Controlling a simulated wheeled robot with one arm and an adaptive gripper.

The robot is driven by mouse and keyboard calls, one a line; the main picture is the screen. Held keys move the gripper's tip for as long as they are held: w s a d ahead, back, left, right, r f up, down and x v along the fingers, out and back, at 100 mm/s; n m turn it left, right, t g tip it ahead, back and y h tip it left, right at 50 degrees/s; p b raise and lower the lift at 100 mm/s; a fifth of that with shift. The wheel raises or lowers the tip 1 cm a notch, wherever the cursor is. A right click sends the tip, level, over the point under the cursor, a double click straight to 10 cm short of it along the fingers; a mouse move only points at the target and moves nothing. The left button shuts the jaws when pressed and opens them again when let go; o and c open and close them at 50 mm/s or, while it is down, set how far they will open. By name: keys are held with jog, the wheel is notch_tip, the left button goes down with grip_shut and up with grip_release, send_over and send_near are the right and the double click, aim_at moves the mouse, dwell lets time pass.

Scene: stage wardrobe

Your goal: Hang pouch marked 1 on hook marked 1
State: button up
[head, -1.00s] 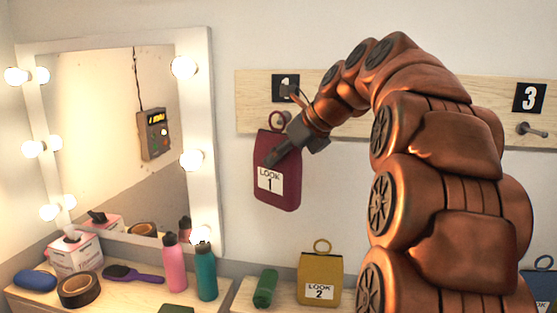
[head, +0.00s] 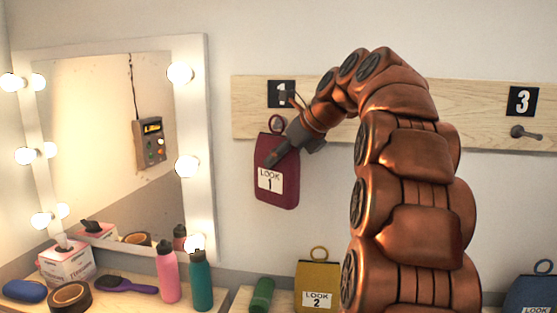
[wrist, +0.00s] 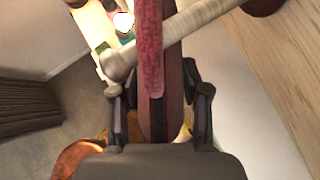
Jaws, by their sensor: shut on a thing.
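The dark red pouch marked LOOK 1 (head: 278,181) hangs upright in front of the wall, just below the black plate marked 1 (head: 281,94). My gripper (head: 284,153) is shut on its upper part. The pouch's ring (head: 277,125) stands up above it, below the plate. In the wrist view, the pouch (wrist: 150,75) shows edge-on between my fingers (wrist: 160,110). A pale round-ended peg (wrist: 190,22), seemingly the hook, crosses at the ring. I cannot tell whether it passes through the ring.
The wooden board (head: 450,110) also carries plate 3 (head: 523,101) with a bare hook (head: 524,133). A yellow pouch marked 2 (head: 317,290) and a green rolled item (head: 262,296) are below. A blue pouch (head: 532,296) is at lower right. The lit mirror (head: 190,220) stands left, above bottles.

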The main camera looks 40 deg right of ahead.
jog(key=shift+p, duration=0.4)
jog(key=shift+w+a+p, duration=0.1)
jog(key=shift+p, duration=0.45)
jog(key=shift+w+d+f+p, duration=0.35)
jog(key=shift+w+d+f, duration=0.15)
jog(key=shift+d, duration=0.25)
jog(key=shift+s+a+r, duration=0.1)
jog(key=shift+s+a, duration=0.15)
jog(key=shift+a, duration=0.1)
jog(key=o, duration=1)
jog(key=shift+s+a, duration=0.15)
jog(key=shift+a, duration=0.05)
jog(key=shift+o, duration=1.6)
jog(key=shift+w+d, duration=0.3)
jog(key=shift+d, duration=0.2)
